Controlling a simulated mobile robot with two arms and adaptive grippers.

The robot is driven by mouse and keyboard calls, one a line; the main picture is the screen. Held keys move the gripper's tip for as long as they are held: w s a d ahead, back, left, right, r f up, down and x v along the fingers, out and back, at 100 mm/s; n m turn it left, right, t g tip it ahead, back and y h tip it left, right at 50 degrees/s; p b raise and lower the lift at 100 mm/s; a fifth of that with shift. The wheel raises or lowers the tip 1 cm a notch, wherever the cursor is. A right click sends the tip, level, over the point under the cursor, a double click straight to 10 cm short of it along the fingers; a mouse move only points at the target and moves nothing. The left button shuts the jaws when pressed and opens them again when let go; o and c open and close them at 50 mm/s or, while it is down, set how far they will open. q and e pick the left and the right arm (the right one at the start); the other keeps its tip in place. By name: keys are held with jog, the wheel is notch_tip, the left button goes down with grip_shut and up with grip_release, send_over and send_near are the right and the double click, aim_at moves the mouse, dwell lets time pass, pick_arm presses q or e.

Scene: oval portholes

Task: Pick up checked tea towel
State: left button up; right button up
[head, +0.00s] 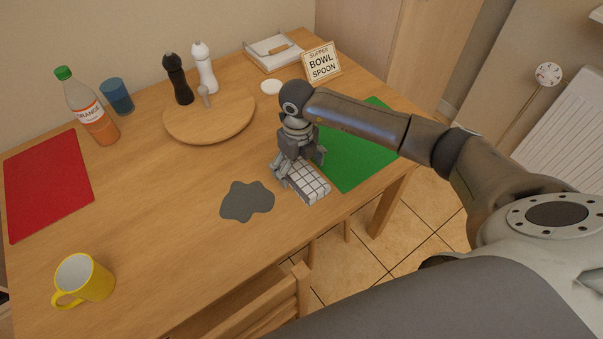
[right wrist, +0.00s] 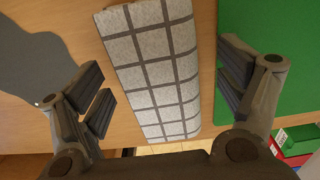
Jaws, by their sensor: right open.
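The checked tea towel (head: 308,184) is a folded white cloth with dark grid lines, lying on the wooden table near its front edge. It fills the middle of the right wrist view (right wrist: 156,72). My right gripper (head: 297,167) is directly over the towel and hides part of it in the head view. In the right wrist view its open fingers (right wrist: 162,95) stand on either side of the towel, apart from it. My left gripper does not show in either view.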

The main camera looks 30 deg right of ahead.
aim_at(308, 182)
jog(key=c, duration=1.1)
jog(key=shift+r, duration=0.3)
notch_tip(308, 182, up, 2)
jog(key=shift+w+b, duration=0.1)
jog(key=shift+b, duration=0.4)
jog(key=s+r, duration=0.2)
jog(key=r, duration=0.1)
jog(key=s+r, duration=0.3)
jog(key=shift+r+b, duration=0.15)
jog(key=shift+b, duration=0.15)
jog(key=s+r+b, duration=0.1)
jog(key=s+r, duration=0.3)
jog(key=s, duration=0.5)
jog(key=shift+a, duration=0.1)
